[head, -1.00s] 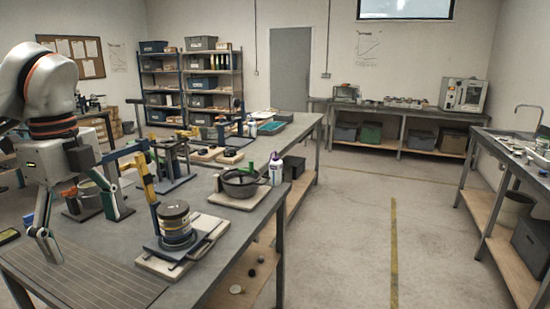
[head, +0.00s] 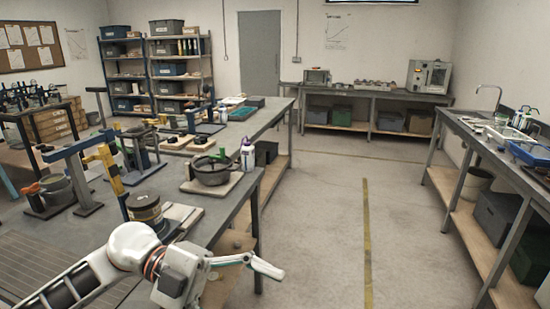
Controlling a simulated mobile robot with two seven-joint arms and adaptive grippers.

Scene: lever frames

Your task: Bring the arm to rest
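My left arm (head: 135,248) comes in from the lower left and lies low across the front of the workbench (head: 80,225). My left gripper (head: 270,268) points right, past the bench's right edge and above the floor. It shows from the side, so the gap between its fingers cannot be made out. No object shows in it. A dark canister with a yellow band (head: 146,209) stands on the bench behind the arm, its lower part partly hidden. A frame with a leaning yellow lever (head: 112,177) stands just left of it. My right gripper is out of view.
A black pot (head: 212,170) sits on a board beside a white bottle (head: 247,155). A blue-topped frame (head: 70,150) stands at the left. The aisle floor (head: 320,230) is clear. A sink bench (head: 480,150) with trays runs along the right.

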